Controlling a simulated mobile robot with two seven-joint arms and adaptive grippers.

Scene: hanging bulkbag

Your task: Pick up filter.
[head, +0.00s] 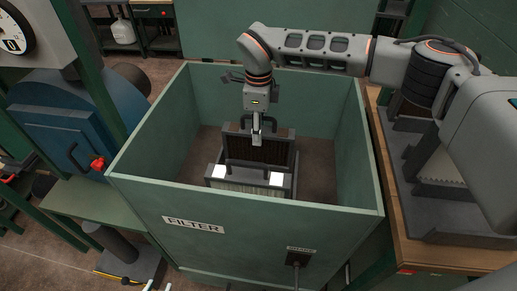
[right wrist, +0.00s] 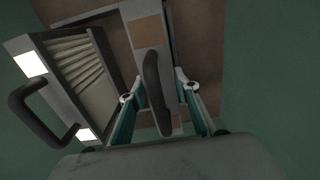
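A green open-topped bin labelled FILTER (head: 140,185) stands in the middle of the head view. Inside it is a filter with pale pleats, two white labels and a dark handle (head: 245,187); it also shows at the left in the right wrist view (right wrist: 80,62). Behind it stands a filter with a brown face (head: 272,150). My right gripper (head: 257,140) points down into the bin over the rear filter. In the right wrist view its fingers (right wrist: 160,100) are apart, with a dark handle (right wrist: 153,85) between them and gaps visible on both sides. My left gripper is not in view.
The bin's green walls (head: 345,150) surround the gripper. A wooden-topped bench (head: 405,225) with grey parts stands at the right. A blue round machine (head: 75,125) and a gauge (head: 15,38) are at the left. Bare bin floor (head: 318,180) shows right of the filters.

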